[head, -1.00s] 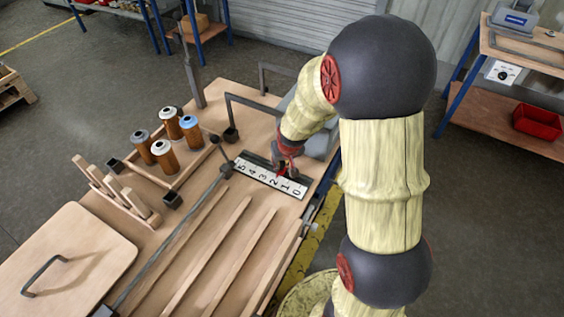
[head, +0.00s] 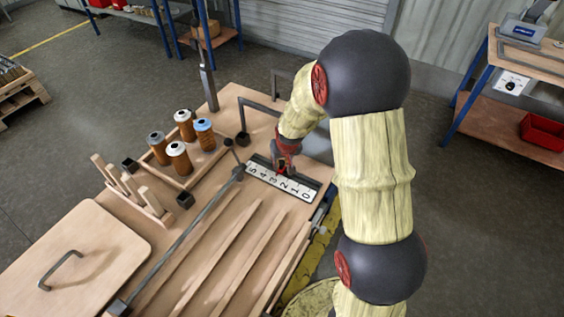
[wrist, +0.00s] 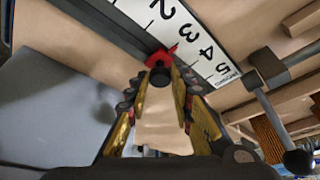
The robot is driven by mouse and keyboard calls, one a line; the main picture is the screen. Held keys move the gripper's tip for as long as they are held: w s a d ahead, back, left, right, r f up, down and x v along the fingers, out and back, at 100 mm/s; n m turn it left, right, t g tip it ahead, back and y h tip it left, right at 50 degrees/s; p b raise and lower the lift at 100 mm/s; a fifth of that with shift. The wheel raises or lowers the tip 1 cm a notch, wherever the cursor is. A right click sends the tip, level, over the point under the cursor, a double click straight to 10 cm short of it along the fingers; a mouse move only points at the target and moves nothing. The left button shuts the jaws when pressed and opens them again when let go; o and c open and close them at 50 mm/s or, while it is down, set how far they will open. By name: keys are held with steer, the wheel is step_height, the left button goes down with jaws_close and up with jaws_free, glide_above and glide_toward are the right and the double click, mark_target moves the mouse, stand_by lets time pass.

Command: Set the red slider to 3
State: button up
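The red slider (wrist: 163,57) sits at the edge of the white number scale (wrist: 225,75) in the wrist view, with its pointer beside the 3. The scale runs 0 to 5 and also shows in the head view (head: 305,197). My gripper (wrist: 159,76) has its fingertips on both sides of the slider's dark round knob and appears shut on it. In the head view my gripper (head: 284,160) is low over the far edge of the scale and partly hides the slider.
Several filter cartridges (head: 178,158) stand in a wooden rack left of the scale. A dark rod with a ball end (wrist: 297,160) is near the scale's 5 end. A wooden lid with a handle (head: 75,260) and wooden rails (head: 215,250) lie nearer me.

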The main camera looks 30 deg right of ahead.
steer(key=o, duration=0.4)
steer(key=shift+r, duration=0.1)
steer(key=v, duration=1.1)
steer(key=shift+s+r, duration=0.2)
steer(key=shift+r, duration=0.15)
